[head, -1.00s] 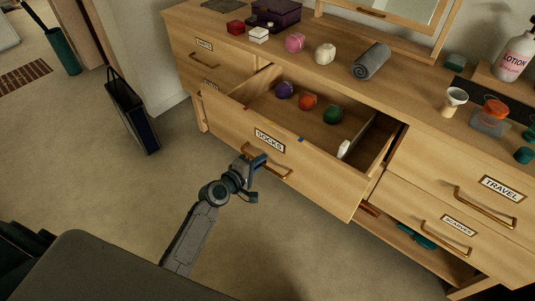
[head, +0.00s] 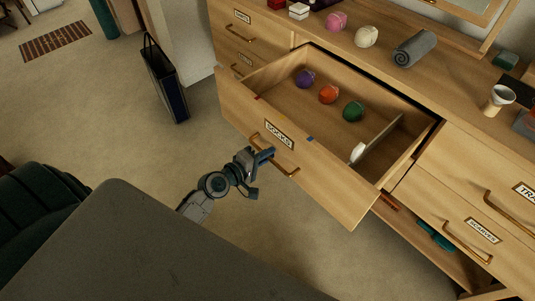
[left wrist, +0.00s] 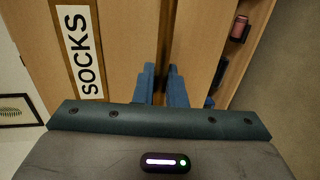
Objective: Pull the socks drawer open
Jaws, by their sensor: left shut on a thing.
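The socks drawer (head: 240,97) of the wooden dresser stands open, pulled well out toward me. Its front carries a SOCKS label (head: 279,134) and a brass bar handle (head: 291,171). Inside lie a purple ball (head: 305,79), an orange ball (head: 328,94), a green ball (head: 353,111) and a small white thing (head: 358,152) by a divider. My left gripper (head: 267,155) is shut on the handle. In the left wrist view its fingers (left wrist: 162,85) point at the drawer front beside the SOCKS label (left wrist: 80,52); they hide the handle there. My right gripper is out of view.
A dark bag (head: 167,85) stands on the floor left of the dresser. The dresser top holds a grey rolled cloth (head: 415,48), a pink ball (head: 336,21) and a cup (head: 499,99). A SCARVES drawer (head: 467,239) is at lower right. Carpet lies clear before the drawer.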

